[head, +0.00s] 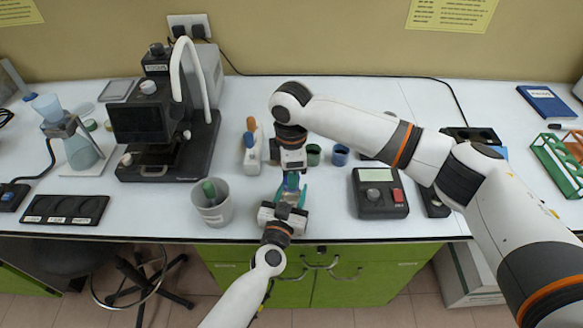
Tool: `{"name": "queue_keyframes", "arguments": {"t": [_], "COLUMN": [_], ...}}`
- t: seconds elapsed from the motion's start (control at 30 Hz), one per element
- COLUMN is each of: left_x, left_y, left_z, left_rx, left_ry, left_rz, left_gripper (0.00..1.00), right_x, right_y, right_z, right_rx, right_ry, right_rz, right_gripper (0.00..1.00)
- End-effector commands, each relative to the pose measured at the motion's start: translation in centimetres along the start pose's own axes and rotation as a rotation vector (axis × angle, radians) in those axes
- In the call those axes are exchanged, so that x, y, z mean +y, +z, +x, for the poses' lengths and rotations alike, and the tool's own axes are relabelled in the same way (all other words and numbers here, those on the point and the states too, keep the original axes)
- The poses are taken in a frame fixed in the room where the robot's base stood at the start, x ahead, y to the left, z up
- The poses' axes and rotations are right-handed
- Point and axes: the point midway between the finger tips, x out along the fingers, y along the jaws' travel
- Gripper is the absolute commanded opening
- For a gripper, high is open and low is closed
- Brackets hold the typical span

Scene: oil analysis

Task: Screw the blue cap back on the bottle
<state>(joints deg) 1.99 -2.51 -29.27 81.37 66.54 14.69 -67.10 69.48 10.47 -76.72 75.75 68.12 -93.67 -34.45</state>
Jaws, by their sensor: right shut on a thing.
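My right gripper (291,174) reaches down from above at the middle of the table's front and is shut on the small blue cap (291,183). The bottle (290,197) is directly below the cap, mostly hidden between the two grippers. My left gripper (290,200) comes from the front edge with its teal fingertips on either side of the bottle. Whether these fingers press on the bottle is too small to tell. I cannot tell whether the cap's threads are engaged.
A grey bin (212,211) with a green-topped item stands left of the grippers. A grey device with a display (379,194) lies to the right. A black instrument (146,125) is at back left. The table edge is close in front.

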Motion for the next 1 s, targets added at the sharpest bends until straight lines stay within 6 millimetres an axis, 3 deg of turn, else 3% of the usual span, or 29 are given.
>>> {"name": "queue_keyframes", "arguments": {"t": [1.0], "left_x": [0.0], "left_y": [0.0], "left_z": [0.0], "left_rx": [0.001], "left_ry": [0.000], "left_rz": [0.000], "left_gripper": [0.02], "right_x": [0.0], "right_y": [0.0], "right_z": [1.2], "right_rx": [-0.001], "right_ry": [-0.001], "right_rz": [0.000], "right_gripper": [0.13]}}
